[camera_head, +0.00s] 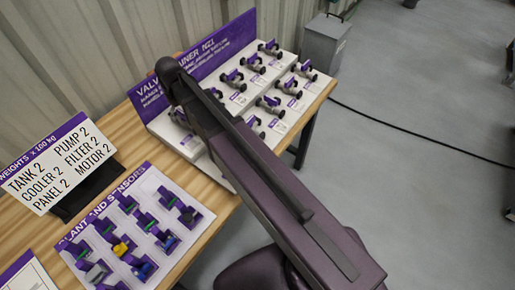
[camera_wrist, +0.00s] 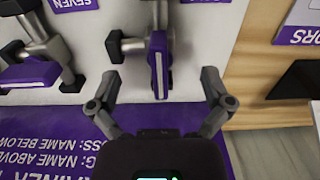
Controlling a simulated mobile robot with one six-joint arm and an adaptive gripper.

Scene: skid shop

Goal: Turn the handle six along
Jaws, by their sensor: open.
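The valve trainer board (camera_head: 225,50) stands on the wooden bench with several grey valves with purple handles; my arm hides part of it. In the wrist view, my gripper (camera_wrist: 160,76) is open and empty. A purple handle (camera_wrist: 158,45) on a grey valve lies between and beyond its spread fingers, with no contact visible. No label reading six is legible. My gripper is not distinguishable in the head view.
A plant and sensors board (camera_head: 200,222) with small coloured parts and a weights sign (camera_head: 45,165) stand on the bench (camera_head: 130,135). A grey bin (camera_head: 325,42) stands beyond the bench. The grey floor (camera_head: 430,190) at right is open, with a black cable (camera_head: 410,128) across it.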

